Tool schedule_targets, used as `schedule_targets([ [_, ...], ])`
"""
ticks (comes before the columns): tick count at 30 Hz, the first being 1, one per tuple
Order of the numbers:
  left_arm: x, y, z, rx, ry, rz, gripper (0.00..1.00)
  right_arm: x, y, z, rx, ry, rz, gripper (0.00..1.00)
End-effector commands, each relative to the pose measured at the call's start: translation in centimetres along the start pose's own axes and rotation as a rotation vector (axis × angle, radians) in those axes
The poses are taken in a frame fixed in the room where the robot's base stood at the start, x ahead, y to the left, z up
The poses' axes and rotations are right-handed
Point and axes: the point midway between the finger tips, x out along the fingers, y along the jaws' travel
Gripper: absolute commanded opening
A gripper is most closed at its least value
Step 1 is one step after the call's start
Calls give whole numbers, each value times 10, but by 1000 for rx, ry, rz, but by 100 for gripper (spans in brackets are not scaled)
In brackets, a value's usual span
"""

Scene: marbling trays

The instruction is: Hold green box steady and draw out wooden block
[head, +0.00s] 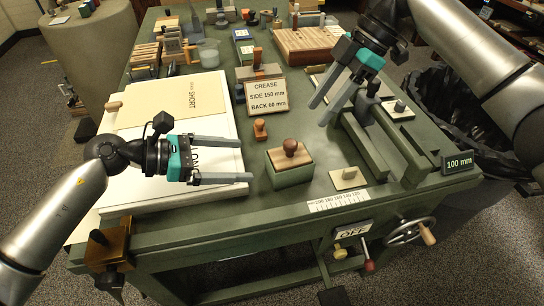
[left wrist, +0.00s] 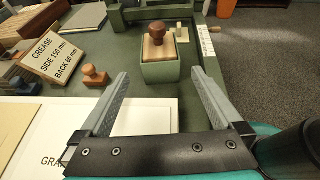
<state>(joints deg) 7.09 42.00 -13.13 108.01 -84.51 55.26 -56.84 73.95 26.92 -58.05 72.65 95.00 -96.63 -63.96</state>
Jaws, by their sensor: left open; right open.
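The green box (head: 290,176) stands upright on the green bench near its front edge. The wooden block (head: 279,155) sits in its open top, with a round brown knob (head: 290,146) on it. In the left wrist view the green box (left wrist: 161,73) and the wooden block (left wrist: 154,51) lie ahead, between the fingertips. My left gripper (head: 246,160) is open and empty, pointing at the box from the left, apart from it. My right gripper (head: 319,113) is open and empty, tilted down above the bench, behind and right of the box.
White boards (head: 150,190) lie under my left gripper. A small orange-brown stamp (head: 260,129) and the crease sign (head: 267,96) stand behind the box. A small pale plate with a knob (head: 347,180) and a green rail frame (head: 375,150) are to its right. A ruler strip (head: 338,200) marks the front edge.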

Motion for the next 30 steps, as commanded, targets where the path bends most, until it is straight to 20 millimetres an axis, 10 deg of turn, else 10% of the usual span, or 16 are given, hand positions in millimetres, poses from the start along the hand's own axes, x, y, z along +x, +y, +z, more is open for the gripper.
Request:
schedule_targets([
  [30,147,0,0,-3,0,0,100,0,0,0,0,0,0,50],
])
